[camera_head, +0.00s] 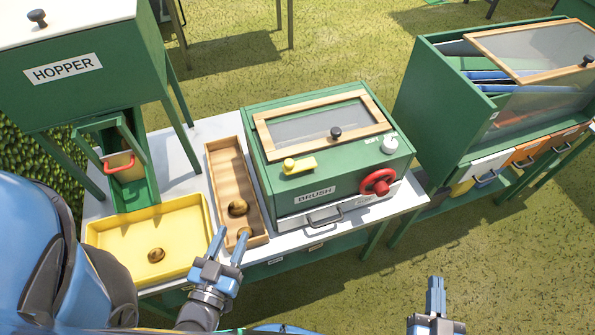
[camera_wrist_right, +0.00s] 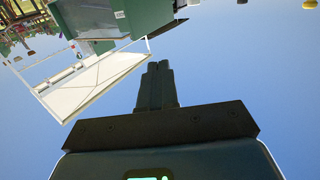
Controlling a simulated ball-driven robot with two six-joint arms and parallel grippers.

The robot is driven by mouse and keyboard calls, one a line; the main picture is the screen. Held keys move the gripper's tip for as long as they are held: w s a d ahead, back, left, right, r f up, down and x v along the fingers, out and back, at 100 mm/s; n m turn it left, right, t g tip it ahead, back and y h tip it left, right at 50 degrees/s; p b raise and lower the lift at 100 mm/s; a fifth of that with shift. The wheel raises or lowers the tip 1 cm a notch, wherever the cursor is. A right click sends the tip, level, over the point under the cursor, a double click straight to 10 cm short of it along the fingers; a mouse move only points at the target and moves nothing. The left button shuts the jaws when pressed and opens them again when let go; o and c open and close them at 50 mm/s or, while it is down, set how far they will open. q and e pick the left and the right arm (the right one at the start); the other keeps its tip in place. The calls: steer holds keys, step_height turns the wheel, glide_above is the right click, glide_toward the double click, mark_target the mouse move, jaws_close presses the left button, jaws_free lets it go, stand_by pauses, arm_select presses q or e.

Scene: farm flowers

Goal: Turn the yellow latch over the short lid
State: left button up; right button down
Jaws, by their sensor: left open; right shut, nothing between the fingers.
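The yellow latch (camera_head: 304,164) sits on top of the green BRUSH box, just in front of the lid's front left corner. Its arm points right, roughly along the lid's front edge; I cannot tell whether it overlaps the frame. The lid (camera_head: 292,140) has a wooden frame, a clear panel and a black knob, and lies closed. My left gripper (camera_head: 232,235) is open over the front end of the wooden tray, left of and nearer than the latch. My right gripper (camera_head: 436,284) is shut and empty, low at the right; its fingers also show in the right wrist view (camera_wrist_right: 158,84).
The wooden tray (camera_head: 223,165) and yellow tray (camera_head: 115,235) hold brown bulbs. The hopper (camera_head: 85,80) stands left, a green cabinet (camera_head: 425,95) right.

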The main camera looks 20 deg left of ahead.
steer(key=w+a+r+n+g+y+p, duration=0.2)
steer(key=w+a+n+g+y, duration=0.3)
steer(key=w+a, duration=0.55)
steer(key=a+r+n+g+y, duration=0.1)
steer(key=a+y, duration=0.4)
steer(key=a, duration=0.9)
steer(key=shift+s+r+n+g+p, duration=0.4)
steer(key=shift+r+n, duration=0.35)
steer(key=shift+n, duration=0.45)
steer(key=shift+d, duration=0.1)
steer(key=p, duration=0.4)
glide_toward(291, 166)
steer(key=x, duration=0.4)
steer(key=shift+w, duration=0.2)
steer(key=shift+x, duration=1.25)
